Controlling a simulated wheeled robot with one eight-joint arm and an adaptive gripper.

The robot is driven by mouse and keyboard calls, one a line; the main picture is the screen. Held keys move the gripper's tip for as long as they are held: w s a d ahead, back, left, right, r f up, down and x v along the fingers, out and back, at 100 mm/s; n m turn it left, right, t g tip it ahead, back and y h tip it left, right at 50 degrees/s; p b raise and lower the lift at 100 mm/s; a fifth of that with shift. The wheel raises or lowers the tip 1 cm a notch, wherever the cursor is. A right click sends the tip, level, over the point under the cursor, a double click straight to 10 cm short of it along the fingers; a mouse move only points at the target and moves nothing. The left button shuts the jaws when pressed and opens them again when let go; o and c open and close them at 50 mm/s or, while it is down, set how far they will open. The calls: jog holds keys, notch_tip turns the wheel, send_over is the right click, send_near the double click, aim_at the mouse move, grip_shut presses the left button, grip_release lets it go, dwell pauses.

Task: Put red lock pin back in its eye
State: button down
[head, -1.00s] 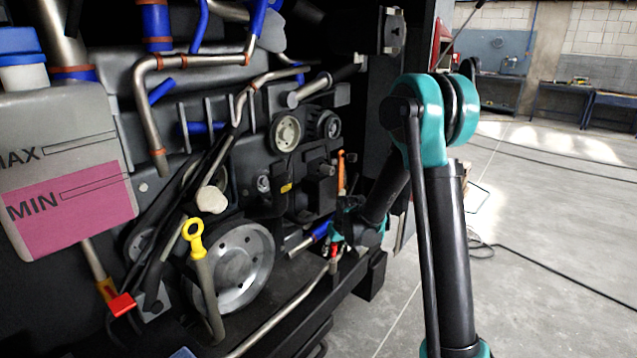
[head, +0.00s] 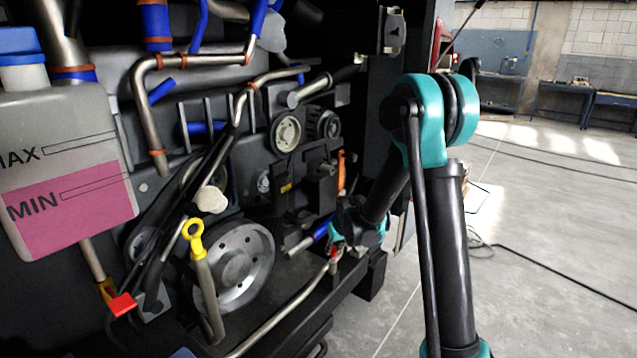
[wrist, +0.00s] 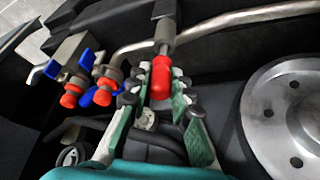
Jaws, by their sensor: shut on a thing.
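The red lock pin (wrist: 160,78) is in the middle of the wrist view, between the pads of my gripper (wrist: 162,88). Its red grip lies between the fingertips, and my gripper is shut on it. A grey metal cylinder (wrist: 164,36) lies in line with the far end of the red grip, by a bent metal pipe. I cannot tell whether the pin is inside an eye there. In the head view the red pin (head: 334,252) is small, low beside my gripper (head: 338,242), which partly hides that spot.
Two valves with blue handles and red-orange ends (wrist: 72,85) stand left of my gripper in the wrist view. A large metal pulley (wrist: 285,115) is close on the right. The bent pipe (head: 285,308) runs along the dark ledge. Open floor lies right of the machine.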

jog(key=shift+r, duration=0.15)
jog(key=shift+r, duration=4.3)
